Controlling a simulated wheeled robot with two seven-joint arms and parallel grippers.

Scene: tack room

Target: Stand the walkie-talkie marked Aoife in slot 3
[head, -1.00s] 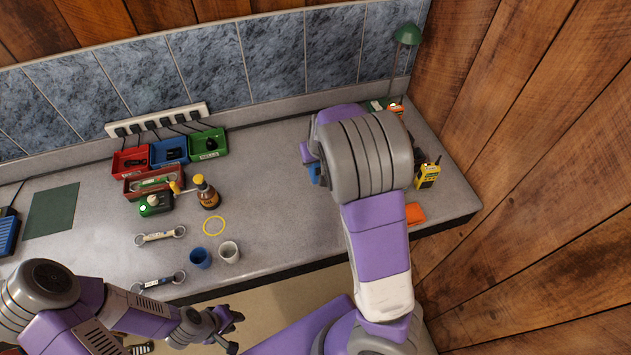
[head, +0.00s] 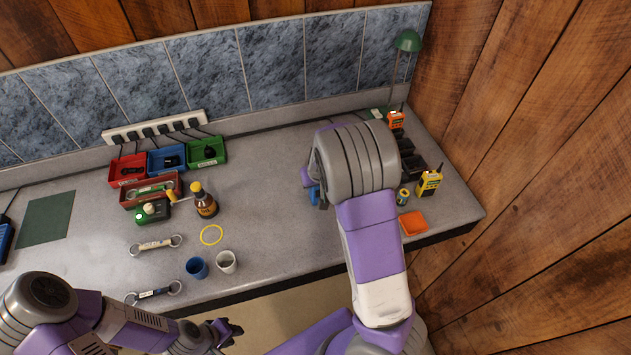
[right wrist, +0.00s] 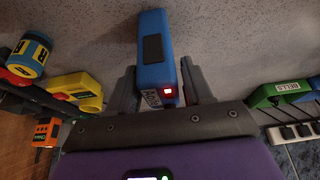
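The blue walkie-talkie (right wrist: 155,55) is between the fingers of my right gripper (right wrist: 158,80), which is shut on it. A red light and a small white label, seemingly reading Aoife, face the right wrist camera. A black charger rack (head: 411,163) stands at the right, partly hidden by the arm. Its slot numbers are not legible. An orange walkie-talkie (head: 395,119) and a yellow one (head: 429,183) stand at it. My left gripper (head: 234,332) is empty and seems open.
A wooden wall is close on the right, a green lamp (head: 407,42) behind. Trays, a bottle (head: 204,200) and cups (head: 226,261) stand left. The middle counter is clear.

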